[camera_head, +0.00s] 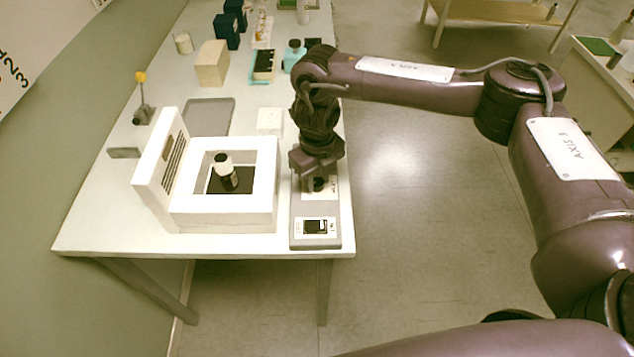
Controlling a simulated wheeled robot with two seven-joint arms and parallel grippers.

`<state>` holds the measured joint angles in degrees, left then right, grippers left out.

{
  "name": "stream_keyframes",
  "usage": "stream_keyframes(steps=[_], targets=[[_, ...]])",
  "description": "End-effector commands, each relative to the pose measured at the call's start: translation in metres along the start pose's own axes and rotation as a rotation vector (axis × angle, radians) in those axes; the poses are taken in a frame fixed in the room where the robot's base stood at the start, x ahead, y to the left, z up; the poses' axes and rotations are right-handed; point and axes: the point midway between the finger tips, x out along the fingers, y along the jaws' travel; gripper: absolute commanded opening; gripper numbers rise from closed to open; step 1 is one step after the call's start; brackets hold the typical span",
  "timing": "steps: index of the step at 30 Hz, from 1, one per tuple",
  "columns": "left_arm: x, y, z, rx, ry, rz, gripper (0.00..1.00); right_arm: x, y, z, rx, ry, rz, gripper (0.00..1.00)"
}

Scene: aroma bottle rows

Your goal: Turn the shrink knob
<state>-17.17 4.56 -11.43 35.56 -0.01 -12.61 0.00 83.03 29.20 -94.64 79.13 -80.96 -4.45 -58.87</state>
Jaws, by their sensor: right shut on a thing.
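A grey control panel (316,238) lies along the right edge of the white table. It has a black switch (316,226) on a white plate near its front end. My right gripper (318,185) points down over the panel's middle, shut on a small dark knob there; the knob is mostly hidden by the fingers. A white open-topped machine (222,217) with an upright lid stands left of the panel. My left gripper is not in view.
Behind the machine are a grey flat pad (209,116), a white box (270,121) and a beige block (212,63). Several bottles and dark boxes stand at the far end.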

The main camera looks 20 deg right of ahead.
Motion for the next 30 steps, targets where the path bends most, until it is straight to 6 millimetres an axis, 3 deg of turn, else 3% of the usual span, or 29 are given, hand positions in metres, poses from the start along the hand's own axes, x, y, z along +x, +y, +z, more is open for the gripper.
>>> stream_keyframes(steps=[3,15,30], targets=[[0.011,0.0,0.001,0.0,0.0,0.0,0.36,0.002,-0.001,0.001,-0.104,-0.004,0.0,0.06],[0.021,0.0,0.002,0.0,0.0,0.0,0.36,-0.001,-0.001,0.001,-0.381,-0.003,-0.001,0.06],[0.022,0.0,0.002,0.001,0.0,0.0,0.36,-0.002,-0.001,0.001,-0.479,-0.003,-0.001,0.06]])
